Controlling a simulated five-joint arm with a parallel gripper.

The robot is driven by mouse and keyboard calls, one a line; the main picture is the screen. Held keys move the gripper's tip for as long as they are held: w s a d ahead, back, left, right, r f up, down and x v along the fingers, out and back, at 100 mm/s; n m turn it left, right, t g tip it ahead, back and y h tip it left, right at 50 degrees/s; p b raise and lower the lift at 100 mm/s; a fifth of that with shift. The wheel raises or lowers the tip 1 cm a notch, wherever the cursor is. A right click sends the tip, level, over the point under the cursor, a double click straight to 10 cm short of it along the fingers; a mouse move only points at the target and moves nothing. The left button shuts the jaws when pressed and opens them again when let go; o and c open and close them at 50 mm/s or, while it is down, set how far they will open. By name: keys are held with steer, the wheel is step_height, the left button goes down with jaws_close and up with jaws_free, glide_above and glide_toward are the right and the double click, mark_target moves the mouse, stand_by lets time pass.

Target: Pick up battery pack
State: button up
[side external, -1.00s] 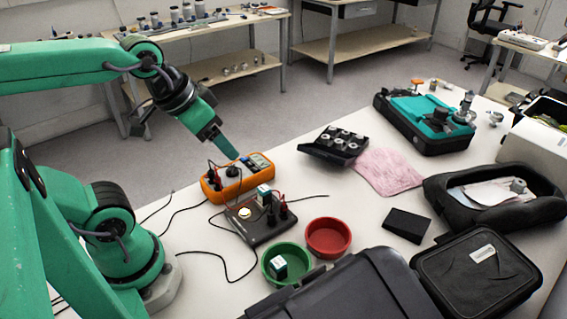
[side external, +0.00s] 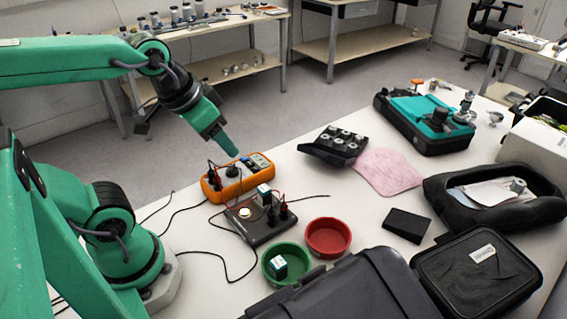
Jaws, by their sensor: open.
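No thing is clearly marked as the battery pack. Small white-and-teal boxes show in two places: one (side external: 278,265) in the green bowl (side external: 266,277), another (side external: 264,195) upright on the black fixture plate (side external: 246,231). A flat black block (side external: 407,225) lies on the table at right; I cannot tell which of these is the battery pack. My gripper (side external: 232,150) is open, pointing down and right above the far edge of the orange multimeter (side external: 213,194). It is apart from all of these; its fingers overlap in this view and nothing shows between them.
A red bowl (side external: 328,237) stands beside the green one. A large black case (side external: 350,290) and a smaller case (side external: 480,270) fill the front. Black cables run around the multimeter and plate. A black tray of cylinders (side external: 336,146) and a pink cloth (side external: 388,172) lie further back.

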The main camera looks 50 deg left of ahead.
steer(key=w, duration=0.1)
steer(key=g, duration=0.5)
glide_above(263, 188)
steer(key=shift+w+f, duration=0.15)
steer(key=shift+f, duration=9.4)
steer(key=shift+c, duration=0.2)
jaws_close()
